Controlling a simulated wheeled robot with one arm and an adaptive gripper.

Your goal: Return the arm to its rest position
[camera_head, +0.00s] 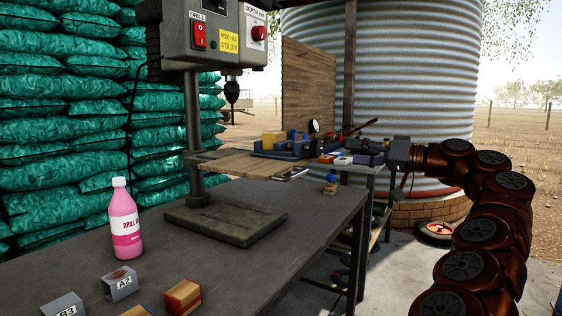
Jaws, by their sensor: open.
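My arm, with dark copper-brown links, rises along the right side of the head view and bends left at its top. My gripper (393,160) is the grey end of the arm, just right of the small boxes at the back of the bench area. It is open, and nothing shows held in it. Its fingertips are small and hard to make out against the background.
A drill press (212,35) stands on the dark workbench (240,265). Green sacks (65,110) stack at left; a corrugated tank (420,80) stands behind.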

